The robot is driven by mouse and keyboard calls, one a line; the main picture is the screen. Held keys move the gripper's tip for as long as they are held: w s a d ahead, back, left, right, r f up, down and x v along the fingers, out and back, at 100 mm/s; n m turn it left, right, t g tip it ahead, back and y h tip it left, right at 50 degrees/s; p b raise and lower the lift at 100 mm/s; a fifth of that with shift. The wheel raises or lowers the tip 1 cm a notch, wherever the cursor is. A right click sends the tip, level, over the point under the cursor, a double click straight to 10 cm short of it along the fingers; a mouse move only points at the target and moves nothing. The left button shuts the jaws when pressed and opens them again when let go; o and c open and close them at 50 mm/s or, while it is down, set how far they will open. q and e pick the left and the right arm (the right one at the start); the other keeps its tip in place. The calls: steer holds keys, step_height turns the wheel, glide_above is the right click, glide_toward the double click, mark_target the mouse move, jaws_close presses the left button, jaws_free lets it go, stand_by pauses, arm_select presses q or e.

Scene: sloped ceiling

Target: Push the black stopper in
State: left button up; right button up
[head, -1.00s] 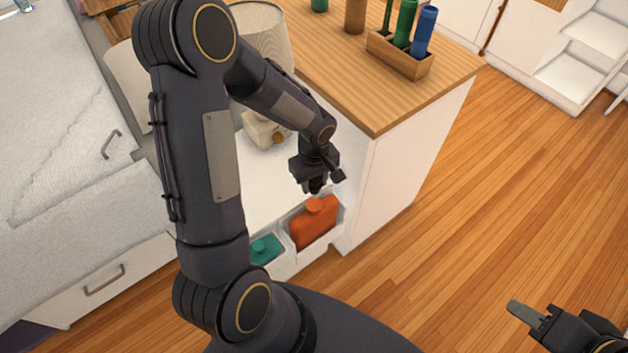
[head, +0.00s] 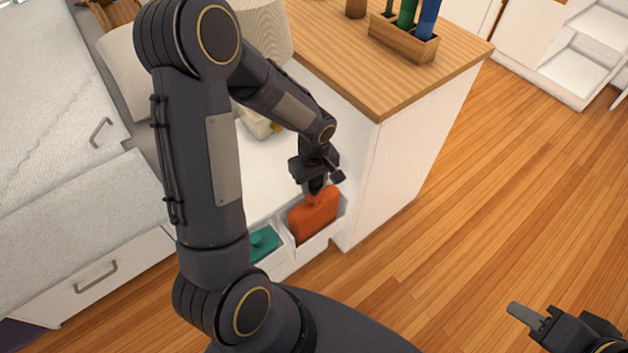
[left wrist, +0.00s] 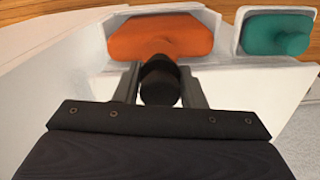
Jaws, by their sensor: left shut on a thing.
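My left gripper (head: 316,188) points down, close above the neck of an orange flask (head: 313,215) in a white bin at the cabinet's side. In the left wrist view the black stopper (left wrist: 159,80) sits between the two fingers, which are shut on it. The orange flask (left wrist: 160,35) shows just beyond the stopper. I cannot tell whether the stopper is in the flask's mouth, as the gripper hides it. My right gripper (head: 525,314) is at the lower right over the floor, far from the flask; its opening is unclear.
A teal flask (head: 264,243) stands in the bin compartment (head: 284,264) beside the orange one. The wood-topped cabinet (head: 405,150) rises close to the right of my left gripper. A wooden holder (head: 404,42) with green and blue items stands on top. The floor at right is clear.

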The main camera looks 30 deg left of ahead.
arm_select(q)
steer(key=shift+f+b, duration=1.55)
steer(key=shift+b, duration=0.35)
stand_by(2.1)
stand_by(0.6)
steer(key=o, duration=0.9)
steer(key=shift+o, duration=0.7)
steer(key=shift+s, duration=0.15)
steer(key=shift+f, duration=0.1)
steer(key=shift+c, duration=0.2)
